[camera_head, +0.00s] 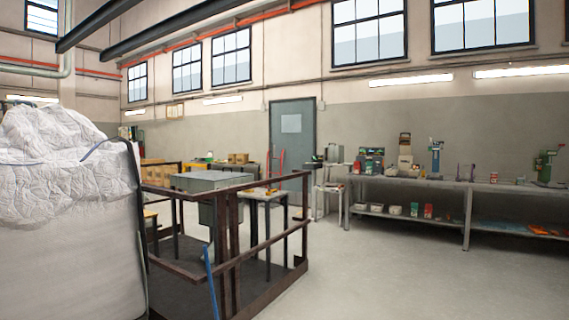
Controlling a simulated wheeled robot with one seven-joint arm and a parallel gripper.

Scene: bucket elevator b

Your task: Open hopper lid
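A grey metal box with a flat top (212,181) stands behind a dark brown railing left of the middle. It looks like the hopper with its lid shut, but I cannot be sure at this distance. A narrower grey part (206,218) hangs below it, partly hidden by the railing posts. My gripper and arm are not in view.
A big white bulk bag (65,220) fills the left side, close by. The brown railing (262,247) stands between me and the box. A long workbench (480,188) with tools lines the right wall. A grey door (292,140) is at the back. The floor (400,275) at right is clear.

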